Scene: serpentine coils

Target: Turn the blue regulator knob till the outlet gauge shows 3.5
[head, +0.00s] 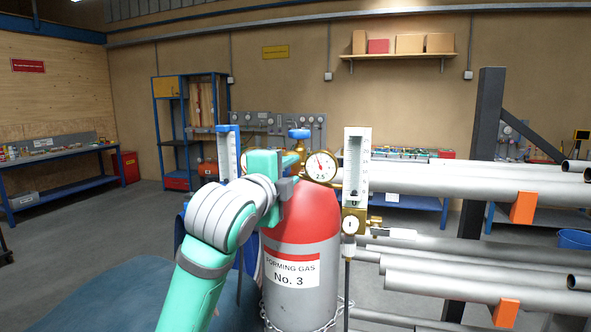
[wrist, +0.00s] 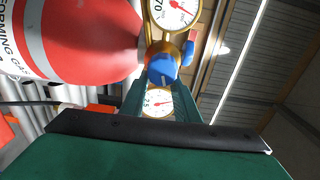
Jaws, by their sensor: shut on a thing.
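The blue regulator knob (wrist: 161,66) sits on brass fittings by the red cylinder shoulder in the wrist view. My gripper (wrist: 160,84) is shut on it, one finger on each side. In the head view my gripper (head: 284,178) hides the knob. A round white gauge (head: 321,166) right of my gripper has a red needle leaning up and left, and its number looks like 2.5. In the wrist view, one gauge (wrist: 158,103) shows between my fingers and another (wrist: 176,10), marked 70, at the top edge. I cannot tell for certain which is the outlet gauge.
The red and grey gas cylinder (head: 302,215) is labelled "FORMING GAS No. 3", with a chain low around it. A flowmeter tube (head: 356,165) stands right of the gauge. A blue handwheel (head: 299,134) is on top. A pipe rack (head: 470,185) fills the right side.

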